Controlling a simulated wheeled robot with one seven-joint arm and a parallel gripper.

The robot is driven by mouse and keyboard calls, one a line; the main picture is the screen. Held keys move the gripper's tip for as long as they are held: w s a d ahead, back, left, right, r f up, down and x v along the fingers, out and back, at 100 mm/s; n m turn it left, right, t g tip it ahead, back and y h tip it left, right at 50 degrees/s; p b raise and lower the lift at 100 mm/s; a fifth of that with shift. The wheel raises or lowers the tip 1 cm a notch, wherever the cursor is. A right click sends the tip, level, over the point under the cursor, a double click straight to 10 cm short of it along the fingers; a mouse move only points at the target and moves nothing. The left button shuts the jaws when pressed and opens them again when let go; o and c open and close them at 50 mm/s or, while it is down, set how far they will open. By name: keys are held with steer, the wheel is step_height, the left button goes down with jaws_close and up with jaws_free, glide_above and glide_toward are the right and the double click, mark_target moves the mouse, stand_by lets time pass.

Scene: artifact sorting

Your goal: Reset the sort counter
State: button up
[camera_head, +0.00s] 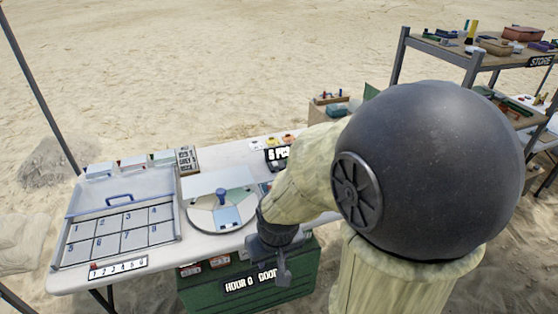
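A small black counter display (277,157) with white characters, seemingly a digit and "PCS", stands at the back of the white table (78,280), partly hidden by my arm. No reset button on it can be made out. My gripper (282,274) is dark grey and points down at the table's front edge, right of a round dial (232,218) with a blue knob (221,196). Its fingers are too small and dark to tell their opening. I see nothing held in it. A strip numbered from 1 upward (118,267) with a red marker lies at the front left.
A tray (176,222) with numbered compartments and a clear, blue-handled lid fills the table's left. A green crate (208,294) labelled "HOUR 0 GOOD" is below the front edge. A store shelf (472,62) stands right.

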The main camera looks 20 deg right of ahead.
jaws_close()
stand_by(1.7)
